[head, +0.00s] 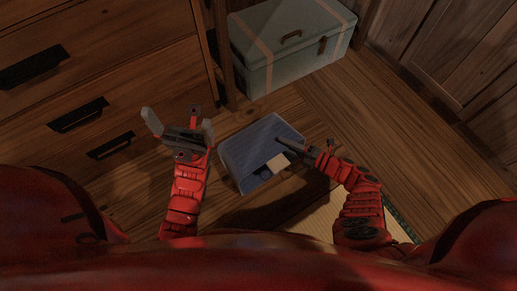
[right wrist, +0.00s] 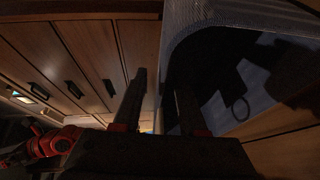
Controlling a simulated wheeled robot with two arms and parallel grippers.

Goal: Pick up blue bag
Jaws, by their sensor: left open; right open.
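The blue bag (head: 250,141) sits on the wooden floor in the middle of the head view, with a pale patch (head: 278,162) on its right side. My right gripper (head: 283,141) is over the bag's right part. In the right wrist view the two fingers (right wrist: 160,84) are apart, with nothing clearly held. The bag (right wrist: 188,28) fills the right of that view, and its edge runs between the fingers in the picture; contact cannot be told. My left gripper (head: 180,127) is open and empty, left of the bag.
A wooden drawer chest (head: 110,60) with dark handles stands at the left. A grey-green trunk (head: 285,62) stands behind the bag. A tatami mat (head: 315,217) lies at the front right. Wooden floor (head: 415,150) is clear to the right.

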